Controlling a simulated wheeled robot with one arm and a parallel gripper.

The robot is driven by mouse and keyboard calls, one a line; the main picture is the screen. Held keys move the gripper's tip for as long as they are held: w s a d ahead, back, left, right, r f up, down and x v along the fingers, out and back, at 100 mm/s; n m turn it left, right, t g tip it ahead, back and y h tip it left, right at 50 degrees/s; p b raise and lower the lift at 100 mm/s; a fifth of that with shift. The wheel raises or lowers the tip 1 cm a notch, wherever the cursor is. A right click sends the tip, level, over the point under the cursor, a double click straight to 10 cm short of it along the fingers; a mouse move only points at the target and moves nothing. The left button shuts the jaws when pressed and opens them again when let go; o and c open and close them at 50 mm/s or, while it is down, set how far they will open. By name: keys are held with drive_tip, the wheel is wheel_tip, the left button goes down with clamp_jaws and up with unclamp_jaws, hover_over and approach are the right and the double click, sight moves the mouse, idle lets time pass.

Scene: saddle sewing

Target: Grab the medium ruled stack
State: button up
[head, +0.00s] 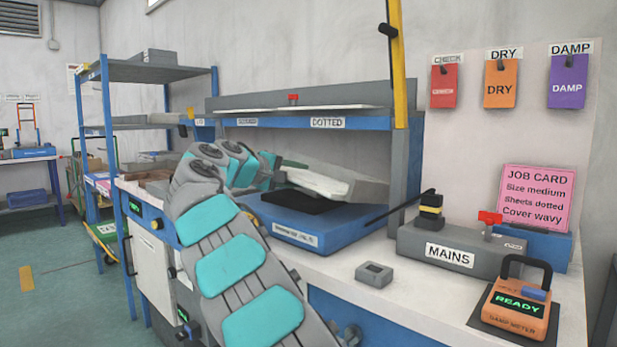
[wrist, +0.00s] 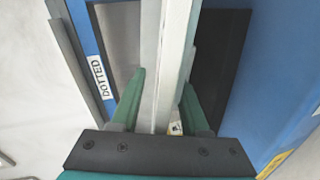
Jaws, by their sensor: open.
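A pale, thick slab that looks like a paper stack (head: 325,186) sits tilted above the blue bench device, under the shelf. No ruling or size mark on it is readable. In the wrist view the stack (wrist: 165,60) runs edge-on between the two green fingers of my gripper (wrist: 163,90). The jaws are open, one finger on each side; I cannot tell whether either touches it. In the head view my arm hides most of the gripper. A shelf label reads DOTTED (head: 327,122); the label left of it is too small to read.
The blue device (head: 305,235) with a black top patch lies below the stack. A MAINS box (head: 450,250), an orange damp meter (head: 515,305) and a small grey block (head: 374,274) stand to the right. The pink job card (head: 537,197) reads medium, dotted, wavy.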

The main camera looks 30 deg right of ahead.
drive_tip(key=shift+w+d, duration=0.1)
drive_tip(key=shift+d, duration=0.1)
clamp_jaws()
drive_tip(key=shift+f, duration=0.1)
idle(1.2)
